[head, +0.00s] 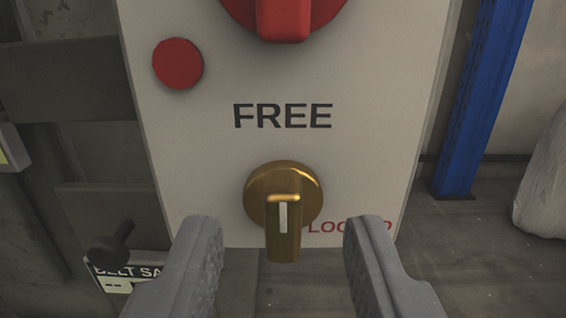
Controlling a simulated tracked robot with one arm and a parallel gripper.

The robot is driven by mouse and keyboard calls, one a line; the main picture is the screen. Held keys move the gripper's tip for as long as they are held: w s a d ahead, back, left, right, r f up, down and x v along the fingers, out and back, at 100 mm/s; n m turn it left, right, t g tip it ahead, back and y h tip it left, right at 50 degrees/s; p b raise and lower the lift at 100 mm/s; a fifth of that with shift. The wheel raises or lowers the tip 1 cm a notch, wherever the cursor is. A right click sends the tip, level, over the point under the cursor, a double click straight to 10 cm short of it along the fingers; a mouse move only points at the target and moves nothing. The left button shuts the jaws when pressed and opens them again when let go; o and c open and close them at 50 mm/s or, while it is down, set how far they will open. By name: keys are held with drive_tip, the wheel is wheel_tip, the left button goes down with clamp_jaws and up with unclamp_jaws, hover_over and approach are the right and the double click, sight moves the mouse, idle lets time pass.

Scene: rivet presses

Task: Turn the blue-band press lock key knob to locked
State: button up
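The brass lock key knob (283,207) is on a pale panel (380,150) in the head view. Its handle, with a white mark, stands out toward me. FREE (282,116) is printed in black above the knob. LOCKED (348,226), in red at the knob's lower right, is partly hidden by my gripper. My gripper (283,245) is open, one finger on each side of the knob handle in the picture. Neither finger visibly touches it. No blue band shows on the panel.
A red knob (284,22) sits above FREE, cut off by the frame top. A round red button (178,63) is at upper left. A dark lever knob (110,247) is at lower left, near a partly hidden label. A blue post (487,90) stands at right.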

sight(283, 202)
drive_tip(key=shift+w, duration=1.5)
clamp_jaws()
drive_tip(key=shift+a, duration=0.1)
